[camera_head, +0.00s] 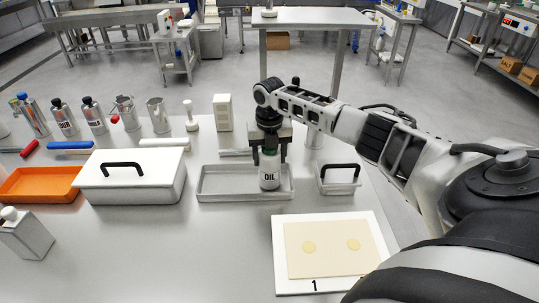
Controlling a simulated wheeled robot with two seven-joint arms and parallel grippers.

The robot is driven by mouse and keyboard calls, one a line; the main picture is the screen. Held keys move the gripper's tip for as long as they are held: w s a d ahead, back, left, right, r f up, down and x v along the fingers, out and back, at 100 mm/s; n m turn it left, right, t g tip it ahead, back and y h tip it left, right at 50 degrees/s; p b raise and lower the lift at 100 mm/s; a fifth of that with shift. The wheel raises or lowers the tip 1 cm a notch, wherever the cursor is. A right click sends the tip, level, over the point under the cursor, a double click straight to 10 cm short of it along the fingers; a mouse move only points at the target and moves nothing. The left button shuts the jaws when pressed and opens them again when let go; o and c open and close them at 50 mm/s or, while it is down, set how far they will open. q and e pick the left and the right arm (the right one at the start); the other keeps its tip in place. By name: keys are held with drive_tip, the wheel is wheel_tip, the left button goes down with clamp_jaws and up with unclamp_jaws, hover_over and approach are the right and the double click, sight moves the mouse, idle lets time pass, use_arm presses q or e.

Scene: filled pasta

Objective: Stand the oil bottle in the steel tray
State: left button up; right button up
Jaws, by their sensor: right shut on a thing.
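The oil bottle (269,171), pale with a dark OIL label, is upright at the right part of the steel tray (225,197). My right gripper (269,150) comes down from above and is shut on the bottle's upper part. The bottle's base is inside the tray outline; I cannot tell whether it touches the tray floor. The rest of the tray is empty. My left gripper is not in view.
A white lidded box (130,182) stands just left of the tray, and a small handled container (338,180) just right. A white board (284,282) with a pale sheet lies in front. An orange tray (38,184) and several canisters are further left.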

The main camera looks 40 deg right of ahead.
drive_tip(key=shift+f, duration=0.1)
drive_tip(key=o, duration=1.3)
wheel_tip(320, 180, up, 12)
drive_tip(key=shift+r+b, duration=0.2)
drive_tip(key=shift+b, duration=0.25)
